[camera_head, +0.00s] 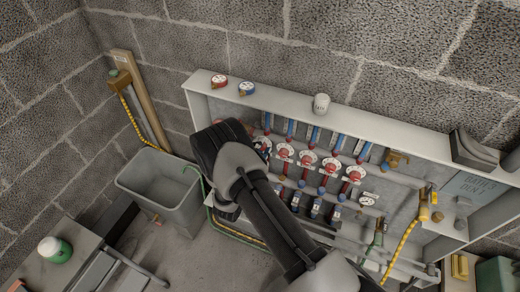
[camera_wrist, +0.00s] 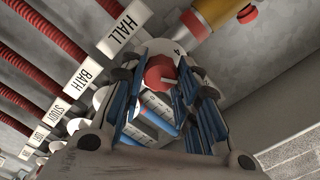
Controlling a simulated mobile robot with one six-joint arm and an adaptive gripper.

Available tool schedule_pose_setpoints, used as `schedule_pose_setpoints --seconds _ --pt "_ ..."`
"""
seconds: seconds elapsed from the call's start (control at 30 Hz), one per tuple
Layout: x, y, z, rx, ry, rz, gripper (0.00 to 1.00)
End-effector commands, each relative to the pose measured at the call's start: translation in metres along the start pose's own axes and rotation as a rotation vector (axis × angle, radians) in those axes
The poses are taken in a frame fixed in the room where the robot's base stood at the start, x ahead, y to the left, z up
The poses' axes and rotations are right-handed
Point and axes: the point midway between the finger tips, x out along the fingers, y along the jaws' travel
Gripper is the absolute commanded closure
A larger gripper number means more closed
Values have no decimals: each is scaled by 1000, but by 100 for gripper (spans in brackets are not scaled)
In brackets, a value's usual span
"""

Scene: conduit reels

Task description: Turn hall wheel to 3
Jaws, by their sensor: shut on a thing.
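The HALL label (camera_wrist: 120,28) shows at the top of the wrist view, beside a red pipe. Near it is the hall wheel, a red knob (camera_wrist: 160,72) on a white dial; a 4 can be read at the dial's upper edge. My gripper (camera_wrist: 164,84) is shut on this red knob, one dark finger on each side. The dial's other marks are mostly hidden by the fingers. In the head view my arm covers the gripper and most of the leftmost wheel.
Several more red wheels (camera_head: 307,159) on white dials run to the right inside the grey cabinet (camera_head: 300,105). BATH (camera_wrist: 85,75) and STUDY (camera_wrist: 52,110) labels stand beside HALL. A white cup (camera_head: 321,104) and two gauges stand on the cabinet top. A grey sink (camera_head: 160,184) stands left.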

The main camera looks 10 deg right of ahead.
Motion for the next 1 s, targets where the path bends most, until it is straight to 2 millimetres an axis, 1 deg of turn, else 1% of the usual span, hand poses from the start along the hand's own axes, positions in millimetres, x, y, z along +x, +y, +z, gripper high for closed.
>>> schedule_pose_setpoints --seconds 0.2,0.4,0.97,1.0 --pt "0 0 0 -124 0 1 95" --pt "0 0 0 -187 0 1 95" --pt "0 0 0 -212 0 1 95" --pt "0 0 0 -212 0 1 68"
